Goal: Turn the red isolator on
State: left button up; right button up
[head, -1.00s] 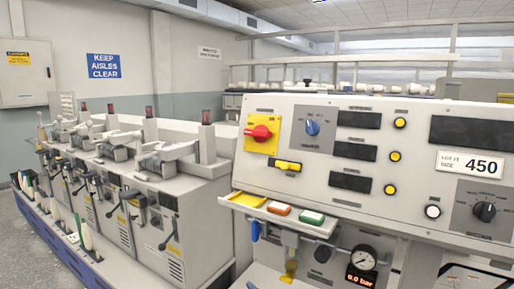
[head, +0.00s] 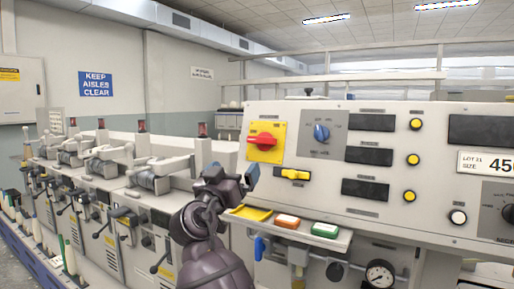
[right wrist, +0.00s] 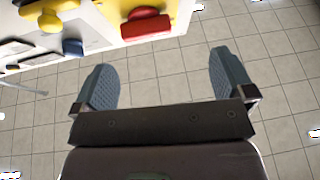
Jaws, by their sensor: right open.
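The red isolator (head: 263,141) is a red rotary handle on a yellow plate (head: 254,155), at the upper left of the sloped panel. Its handle looks about horizontal. In the right wrist view the red handle (right wrist: 146,26) shows at the top, beyond my open fingers and not between them. My right gripper (head: 232,173) is left of and below the isolator in the head view, apart from it. The two grey fingers stand wide apart with nothing between them in the right wrist view (right wrist: 165,82). My left gripper is not in view.
A yellow switch (head: 294,174) sits below the isolator and a blue knob (head: 321,132) right of it. Machines with levers stand at left.

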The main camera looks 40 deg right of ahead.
aim_at(258, 143)
jog(key=d+r, duration=0.1)
jog(key=d, duration=0.1)
jog(key=w+d+r+m+g+h, duration=0.1)
jog(key=d+r, duration=0.1)
jog(key=d, duration=0.1)
jog(key=w+d+r+m+g, duration=0.1)
jog(key=d+r, duration=0.1)
jog(key=d, duration=0.1)
jog(key=shift+d+p, duration=0.15)
jog(key=shift+p, duration=0.25)
jog(key=shift+x, duration=0.85)
jog(key=shift+w, duration=0.1)
